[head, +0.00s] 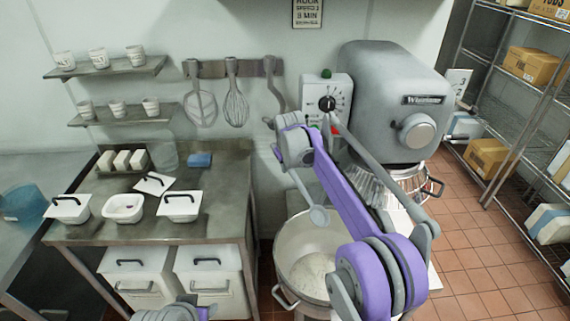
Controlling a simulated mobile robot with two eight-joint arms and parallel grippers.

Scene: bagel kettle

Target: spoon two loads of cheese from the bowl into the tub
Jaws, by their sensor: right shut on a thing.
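My right gripper (293,160) is shut on a grey spoon (319,215), whose handle slopes down from it. The spoon's round end shows over the far inner side of a large metal bowl (285,243); I cannot tell whether it carries anything. White cheese-like stuff (308,272) lies low in this bowl, and my right arm covers its right side. An open white tub (122,218) stands on the steel table at left, with a pale filling and reddish marks inside. My left gripper is not in view; only part of my left arm shows at the bottom.
A loose lid (153,183) and blue block (199,160) lie behind. A large mixer (385,95) stands behind my right arm. Utensils hang on the wall; wire shelving stands right.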

